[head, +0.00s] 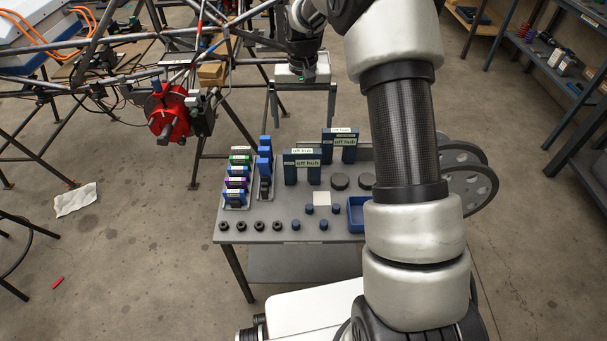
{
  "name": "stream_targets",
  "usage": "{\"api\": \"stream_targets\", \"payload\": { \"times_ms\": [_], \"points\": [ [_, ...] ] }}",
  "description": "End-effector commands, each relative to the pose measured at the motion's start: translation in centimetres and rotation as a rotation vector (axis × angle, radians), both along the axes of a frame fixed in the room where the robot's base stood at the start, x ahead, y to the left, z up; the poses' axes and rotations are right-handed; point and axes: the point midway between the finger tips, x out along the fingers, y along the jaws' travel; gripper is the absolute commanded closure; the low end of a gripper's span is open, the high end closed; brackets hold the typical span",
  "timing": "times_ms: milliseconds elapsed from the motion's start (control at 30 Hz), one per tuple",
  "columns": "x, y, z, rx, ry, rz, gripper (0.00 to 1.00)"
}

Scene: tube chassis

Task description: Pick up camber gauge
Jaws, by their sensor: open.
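I cannot tell for sure which thing is the camber gauge, as the labels are too small to read. A row of small labelled blocks (237,180) with blue, green and purple parts stands at the left of the grey table. A column of blue pieces (264,165) stands beside it. Blue labelled stands (302,168) are right of these. My gripper (302,118) is open and empty, its two fingers pointing down, wide apart, above the table's back edge. My arm hides the table's right part.
The table (290,238) also holds black round knobs (260,226), dark discs (340,181) and a blue tray (356,216). A tube chassis with a red hub (168,112) stands left behind the table. Wheels (470,184) are at right. Shelves (575,75) line the far right.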

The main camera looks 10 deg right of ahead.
Motion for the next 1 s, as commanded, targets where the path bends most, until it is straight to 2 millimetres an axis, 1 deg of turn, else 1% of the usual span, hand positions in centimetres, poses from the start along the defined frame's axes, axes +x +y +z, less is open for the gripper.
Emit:
{"api": "stream_targets", "payload": {
  "times_ms": [167, 400, 500, 633, 867, 1000],
  "points": [
    [-0.1, 0.0, -2.8, 0.001, 0.004, -0.001, 0.0],
    [-0.1, 0.0, -8.2, 0.001, 0.005, 0.0, 0.0],
    [-0.1, 0.0, -10.1, 0.0, 0.005, -0.001, 0.0],
    [-0.1, 0.0, -11.7, 0.001, 0.003, -0.002, 0.0],
    [-0.1, 0.0, -12.8, 0.0, 0.001, -0.001, 0.0],
    [-0.5, 0.2, -14.6, 0.001, 0.004, 0.0, 0.0]
  ]
}}
